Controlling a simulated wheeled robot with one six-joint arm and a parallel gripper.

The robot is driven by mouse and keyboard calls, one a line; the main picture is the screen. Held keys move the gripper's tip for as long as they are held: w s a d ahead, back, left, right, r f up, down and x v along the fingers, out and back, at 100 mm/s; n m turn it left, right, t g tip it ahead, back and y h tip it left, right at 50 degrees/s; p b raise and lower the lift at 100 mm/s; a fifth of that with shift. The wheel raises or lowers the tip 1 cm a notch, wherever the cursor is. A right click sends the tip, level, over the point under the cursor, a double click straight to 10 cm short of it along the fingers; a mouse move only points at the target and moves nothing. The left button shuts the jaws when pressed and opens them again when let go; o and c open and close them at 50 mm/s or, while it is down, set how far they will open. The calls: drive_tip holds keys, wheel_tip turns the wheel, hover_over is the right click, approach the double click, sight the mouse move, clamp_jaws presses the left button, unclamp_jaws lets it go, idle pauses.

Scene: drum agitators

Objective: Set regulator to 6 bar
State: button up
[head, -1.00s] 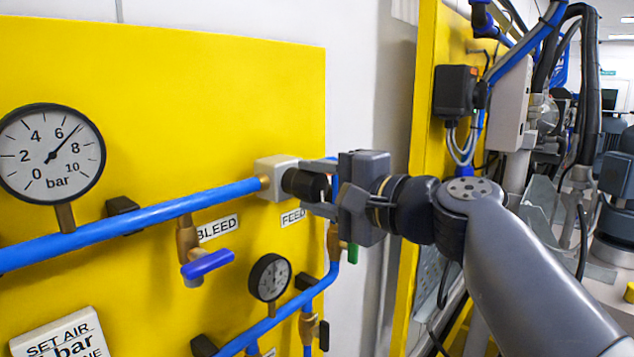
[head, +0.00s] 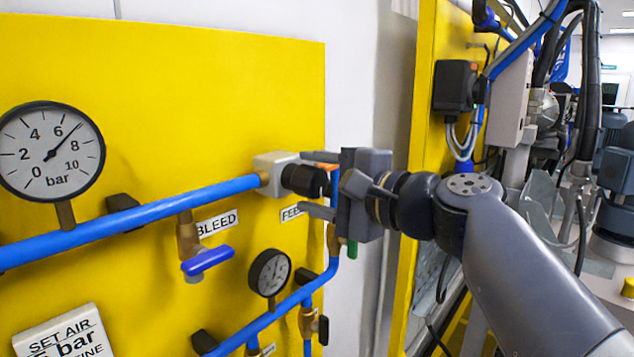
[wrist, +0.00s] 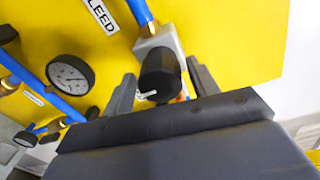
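The black regulator knob (head: 304,180) sits on a light block (head: 276,174) at the end of the upper blue pipe. My gripper (head: 320,185) is open at the knob, one finger above and one below in the head view. In the wrist view the knob (wrist: 159,75) lies between the two spread fingers (wrist: 161,88), with a gap beside it; I see no clear contact. The large bar gauge (head: 50,151) has its needle between 6 and 8, near 7. A white sign (head: 64,335) reads "SET AIR", with "bar" below; its number is cut off.
A blue-handled bleed valve (head: 207,261) hangs below the pipe (head: 130,222). A smaller gauge (head: 269,273) and lower blue pipe are beneath the knob. The yellow panel (head: 200,100) is bare above the pipe. A black box (head: 455,88) is on another yellow panel at right.

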drive_tip(key=shift+o, duration=0.8)
drive_tip(key=b+v, duration=0.3)
drive_tip(key=v, duration=0.7)
drive_tip(key=shift+s+d, duration=0.25)
drive_tip(key=shift+d, duration=0.05)
drive_tip(key=shift+a, duration=0.1)
drive_tip(key=shift+p+x, duration=1.5)
drive_tip(key=shift+x, duration=3.8)
